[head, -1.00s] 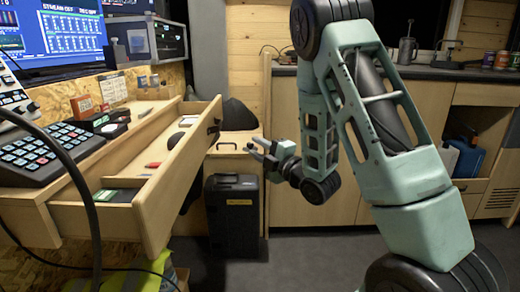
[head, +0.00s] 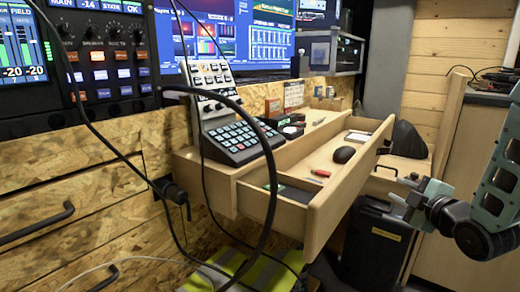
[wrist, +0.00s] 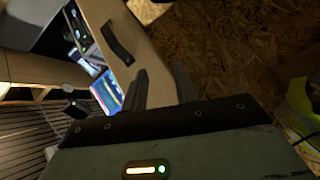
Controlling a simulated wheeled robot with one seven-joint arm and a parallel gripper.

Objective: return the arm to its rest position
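My gripper (head: 399,191) shows at the right of the head view, at the end of my pale green arm, which is cut off by the right edge. It appears just right of the open drawer (head: 322,219) and in front of a black case (head: 376,243); I cannot tell the exact gap. In the wrist view my gripper (wrist: 160,80) has its two dark fingers apart with nothing held between them. The wooden drawer front (wrist: 160,50) with its dark handle (wrist: 117,43) lies beyond the fingertips.
The drawer sticks out from the desk and holds a black mouse (head: 344,155) and small items. A keypad console (head: 238,140) stands on the desk, with black cables hanging in front. A yellow hi-vis vest (head: 262,272) lies low below the drawer.

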